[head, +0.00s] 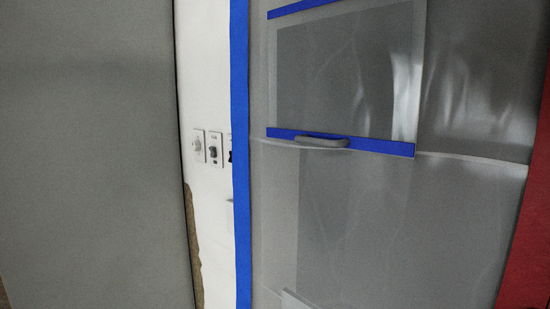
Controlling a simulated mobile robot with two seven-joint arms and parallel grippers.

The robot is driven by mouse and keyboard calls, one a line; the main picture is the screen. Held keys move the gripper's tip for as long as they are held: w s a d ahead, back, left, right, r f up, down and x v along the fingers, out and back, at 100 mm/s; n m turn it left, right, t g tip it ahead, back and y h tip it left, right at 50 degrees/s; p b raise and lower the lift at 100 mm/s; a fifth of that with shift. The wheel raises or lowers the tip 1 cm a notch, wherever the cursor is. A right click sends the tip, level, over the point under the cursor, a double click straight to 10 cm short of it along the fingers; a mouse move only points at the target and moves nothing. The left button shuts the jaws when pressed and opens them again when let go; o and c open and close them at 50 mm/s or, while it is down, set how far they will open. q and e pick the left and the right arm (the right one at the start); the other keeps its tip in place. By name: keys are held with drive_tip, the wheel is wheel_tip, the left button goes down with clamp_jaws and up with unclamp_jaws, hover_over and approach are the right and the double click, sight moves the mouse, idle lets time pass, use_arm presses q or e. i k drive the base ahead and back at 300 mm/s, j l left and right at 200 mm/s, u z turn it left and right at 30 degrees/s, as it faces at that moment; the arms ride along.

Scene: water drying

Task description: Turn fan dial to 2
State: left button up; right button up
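Small wall plates are on the white wall strip in the head view, left of the blue vertical band. The left plate (198,146) has a light knob-like part on it. The plate beside it (214,149) has a darker knob or switch. A third dark fitting (231,150) is mostly hidden by the blue band. Which one is the fan dial, and any numbers on them, are too small to tell. Neither of my grippers is in view.
A grey panel (90,150) fills the left. A blue vertical band (240,200) edges translucent plastic sheeting (380,230), which has a blue-trimmed window panel (340,80) and a grey handle (322,142). A red surface (525,250) stands at the right edge. The white wall's lower edge is ragged, with brown showing.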

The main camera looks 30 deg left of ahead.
sight(196, 146)
drive_tip(key=u, duration=1.15)
